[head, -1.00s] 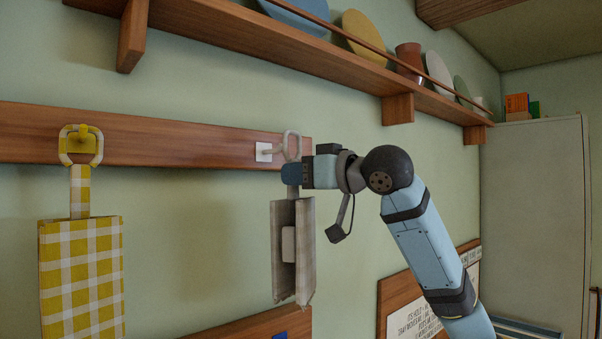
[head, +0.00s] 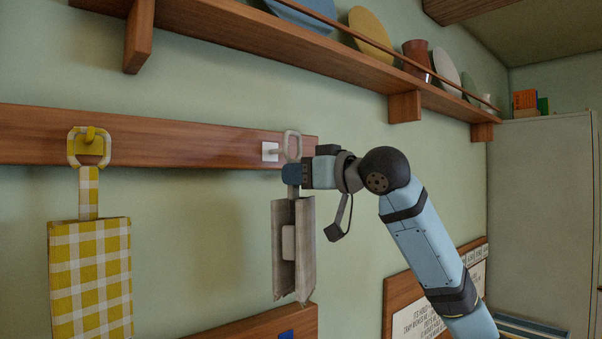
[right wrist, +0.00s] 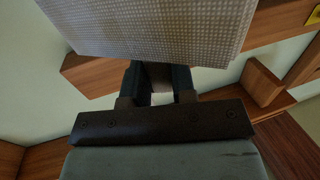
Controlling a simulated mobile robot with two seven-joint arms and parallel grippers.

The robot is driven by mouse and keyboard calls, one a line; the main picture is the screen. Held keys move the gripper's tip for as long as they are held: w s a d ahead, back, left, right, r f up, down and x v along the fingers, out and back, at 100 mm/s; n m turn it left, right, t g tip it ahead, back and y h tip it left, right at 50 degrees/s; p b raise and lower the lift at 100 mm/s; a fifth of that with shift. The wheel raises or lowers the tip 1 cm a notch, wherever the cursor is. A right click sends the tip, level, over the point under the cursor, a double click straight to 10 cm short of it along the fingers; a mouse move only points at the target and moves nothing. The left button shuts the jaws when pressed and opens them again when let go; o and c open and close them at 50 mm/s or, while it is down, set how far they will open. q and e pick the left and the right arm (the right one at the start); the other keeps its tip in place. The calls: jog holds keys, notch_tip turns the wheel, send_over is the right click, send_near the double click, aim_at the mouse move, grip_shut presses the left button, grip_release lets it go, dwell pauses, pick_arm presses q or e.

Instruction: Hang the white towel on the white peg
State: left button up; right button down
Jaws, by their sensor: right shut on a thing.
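The white towel (head: 292,250) hangs folded and upright below my right gripper (head: 291,175), with its pale ring (head: 292,146) standing above the fingers. The gripper is shut on the towel's strap just under the ring. The white peg (head: 270,152) sticks out from a square white base near the right end of the wooden rail. The ring is just right of the peg's tip in the head view; I cannot tell whether they touch. In the right wrist view the towel's checked cloth (right wrist: 155,28) covers the top, beyond the two dark fingers (right wrist: 158,88). My left gripper is out of view.
A yellow checked towel (head: 90,270) hangs by its ring on a yellow peg (head: 90,140) at the left of the rail (head: 190,140). A shelf (head: 300,65) with plates and a cup runs above. The wall between the two towels is clear.

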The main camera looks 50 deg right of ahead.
dwell(0.5)
jog(key=shift+w+d+p, duration=0.15)
jog(key=shift+w+p, duration=0.3)
jog(key=shift+w, duration=0.85)
jog(key=shift+w, duration=0.1)
jog(key=shift+w+d, duration=0.1)
jog(key=shift+w, duration=0.4)
jog(key=shift+f, duration=0.1)
jog(key=shift+w+f+b, duration=0.1)
jog(key=shift+f+b, duration=0.45)
jog(key=shift+f, duration=0.25)
jog(key=shift+f, duration=0.1)
dwell(0.4)
